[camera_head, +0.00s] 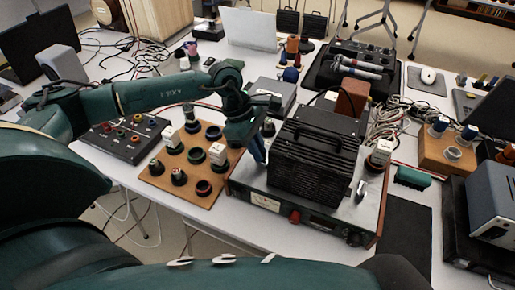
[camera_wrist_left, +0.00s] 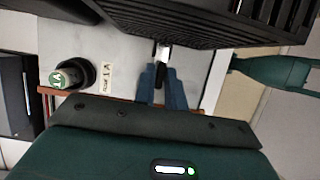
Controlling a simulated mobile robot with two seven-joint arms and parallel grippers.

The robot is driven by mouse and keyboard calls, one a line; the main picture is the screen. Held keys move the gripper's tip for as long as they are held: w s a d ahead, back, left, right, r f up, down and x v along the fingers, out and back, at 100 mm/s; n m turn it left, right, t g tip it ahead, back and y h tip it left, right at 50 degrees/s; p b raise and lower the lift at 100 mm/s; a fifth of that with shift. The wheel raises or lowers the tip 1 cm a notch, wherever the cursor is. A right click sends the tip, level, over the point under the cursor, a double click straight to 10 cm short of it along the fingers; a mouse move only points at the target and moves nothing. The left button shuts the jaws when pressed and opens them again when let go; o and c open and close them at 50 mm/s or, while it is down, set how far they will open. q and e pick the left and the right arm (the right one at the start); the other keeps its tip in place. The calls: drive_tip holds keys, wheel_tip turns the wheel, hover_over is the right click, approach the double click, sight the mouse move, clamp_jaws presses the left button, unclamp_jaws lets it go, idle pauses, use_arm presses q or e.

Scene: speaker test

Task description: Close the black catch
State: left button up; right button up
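A black ribbed box (camera_head: 312,160) sits on a grey metal unit with a front panel (camera_head: 290,208). It also shows at the top of the left wrist view (camera_wrist_left: 200,18). On its near side in that view is the black catch (camera_wrist_left: 160,76), below a bright metal piece. My left gripper (camera_wrist_left: 161,88) has its two blue fingers on either side of the catch, a little apart; whether they touch it is unclear. In the head view my left gripper (camera_head: 258,150) is at the box's left side, and the catch there is hidden. A silver catch (camera_head: 361,190) shows at the box's right. My right gripper is out of view.
A wooden board (camera_head: 153,178) with several dark round holders and white blocks lies left of the unit.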

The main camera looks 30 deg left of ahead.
use_arm(q)
drive_tip(key=o, duration=0.4)
drive_tip(key=b+v, duration=0.1)
drive_tip(key=v, duration=1.2)
